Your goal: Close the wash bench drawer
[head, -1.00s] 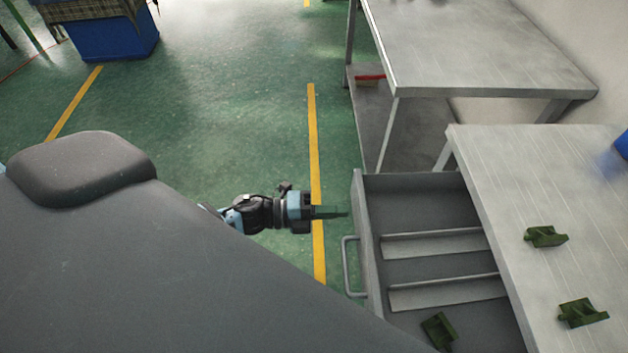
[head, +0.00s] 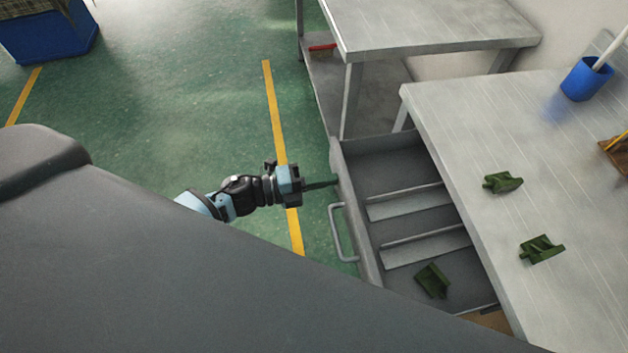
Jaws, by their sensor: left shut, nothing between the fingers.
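The wash bench drawer (head: 372,235) stands pulled out to the left from under the metal wash bench (head: 470,120). It is grey, with two dividers and a bar handle (head: 340,232) on its front. A green part (head: 432,280) lies in its nearest compartment. My left gripper (head: 325,184) is shut and empty. Its fingertips point right at the drawer's front, just above the far end of the handle; I cannot tell whether they touch it. My right gripper is not in view.
Two green parts, one farther (head: 502,182) and one nearer (head: 541,249), lie on the bench top beside a blue cup (head: 586,79). A second metal table (head: 420,28) stands behind. Green floor (head: 190,110) left of the drawer is clear.

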